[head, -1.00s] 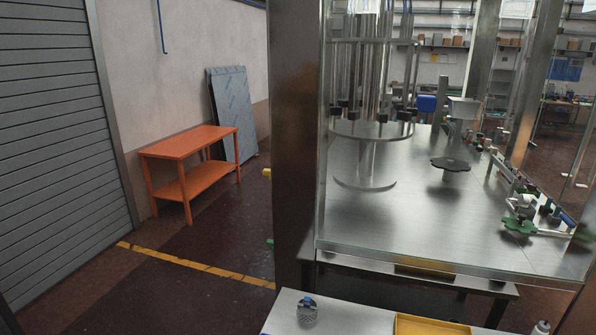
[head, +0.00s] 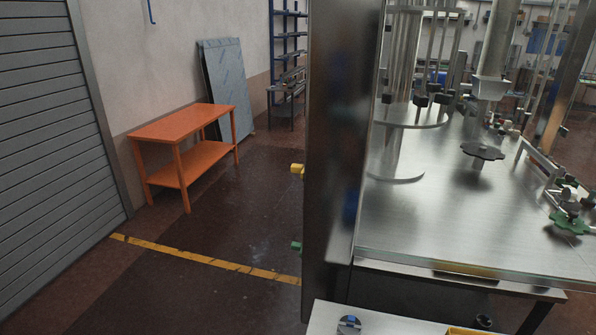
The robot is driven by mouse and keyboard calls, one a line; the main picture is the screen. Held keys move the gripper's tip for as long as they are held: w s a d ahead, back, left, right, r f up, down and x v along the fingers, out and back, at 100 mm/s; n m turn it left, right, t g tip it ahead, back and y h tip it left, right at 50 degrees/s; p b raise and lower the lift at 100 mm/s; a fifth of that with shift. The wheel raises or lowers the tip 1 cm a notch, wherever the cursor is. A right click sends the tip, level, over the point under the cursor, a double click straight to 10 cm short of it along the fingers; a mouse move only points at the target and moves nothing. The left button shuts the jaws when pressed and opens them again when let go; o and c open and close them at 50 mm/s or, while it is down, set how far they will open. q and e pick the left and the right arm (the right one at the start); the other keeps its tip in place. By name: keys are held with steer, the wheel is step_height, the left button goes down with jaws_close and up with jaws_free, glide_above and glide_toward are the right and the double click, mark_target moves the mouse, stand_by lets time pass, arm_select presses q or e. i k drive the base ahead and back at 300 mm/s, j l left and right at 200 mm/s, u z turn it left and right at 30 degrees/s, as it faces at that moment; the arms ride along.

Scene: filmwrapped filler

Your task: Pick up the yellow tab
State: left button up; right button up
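A small yellow piece (head: 297,169), which may be the yellow tab, sticks out from the left edge of the tall steel column. Most of its mounting is hidden behind the column. It is too small to make out its exact shape. Neither of my grippers shows in the head view.
The steel column (head: 330,190) and filling machine table (head: 440,215) fill the right side. A green piece (head: 296,247) sticks out lower on the column. A white table (head: 390,325) is at the bottom edge. An orange table (head: 180,125) stands left, with open floor (head: 235,220) between.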

mark_target(296, 169)
steer(key=j+z, duration=0.15)
steer(key=j, duration=0.4)
steer(key=k+j+z, duration=0.15)
steer(key=j, duration=0.4)
steer(key=k+j+z, duration=0.15)
steer(key=j, duration=0.4)
steer(key=i+j+z, duration=0.3)
steer(key=i+j, duration=0.15)
steer(key=j, duration=0.2)
steer(key=i+j+z, duration=0.15)
steer(key=j, duration=0.15)
steer(key=i+j+z, duration=0.15)
steer(key=j, duration=0.25)
steer(key=i+j+z, duration=0.15)
steer(key=j, duration=0.2)
